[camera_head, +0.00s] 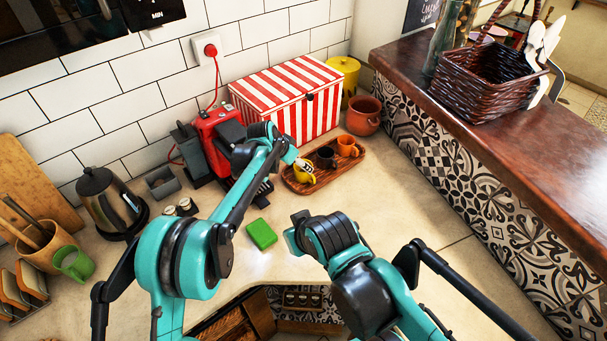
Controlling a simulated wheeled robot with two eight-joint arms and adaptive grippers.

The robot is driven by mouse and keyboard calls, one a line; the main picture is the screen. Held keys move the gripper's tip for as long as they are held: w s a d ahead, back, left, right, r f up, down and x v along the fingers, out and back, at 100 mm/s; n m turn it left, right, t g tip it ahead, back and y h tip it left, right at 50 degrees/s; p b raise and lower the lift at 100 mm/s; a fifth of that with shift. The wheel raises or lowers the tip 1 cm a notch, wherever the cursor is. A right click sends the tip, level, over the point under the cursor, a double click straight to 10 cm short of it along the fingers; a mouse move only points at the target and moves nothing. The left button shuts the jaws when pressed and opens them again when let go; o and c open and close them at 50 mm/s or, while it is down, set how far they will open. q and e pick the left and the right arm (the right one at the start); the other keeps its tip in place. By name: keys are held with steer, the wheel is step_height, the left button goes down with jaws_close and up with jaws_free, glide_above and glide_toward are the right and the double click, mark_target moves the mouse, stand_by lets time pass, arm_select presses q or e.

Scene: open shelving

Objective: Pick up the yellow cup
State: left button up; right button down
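The yellow cup (304,178) stands at the left end of a brown wooden tray (325,180) on the counter. Something small, white and dark shows at its rim; I cannot tell whether it is a fingertip or part of the cup. A black cup (325,157) and an orange cup (347,146) stand beside it on the tray. My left arm reaches across the counter, and its end (288,152) is just up and left of the yellow cup. Its fingers cannot be made out. The end of my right arm (294,238) is nearer, below the tray; its fingers are not clear either.
A red-and-white striped box (290,98), a yellow canister (344,72) and a clay pot (363,116) stand behind the tray. A red coffee machine (215,135) is left of it. A green sponge (261,234) lies in front. The counter right of the tray is clear.

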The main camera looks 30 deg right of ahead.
mark_target(306, 175)
arm_select(q)
steer(key=b+x, duration=0.1)
steer(key=x, duration=0.4)
steer(key=shift+a, duration=0.1)
steer(key=shift+r, duration=0.1)
steer(key=c, duration=1)
steer(key=shift+r, duration=0.1)
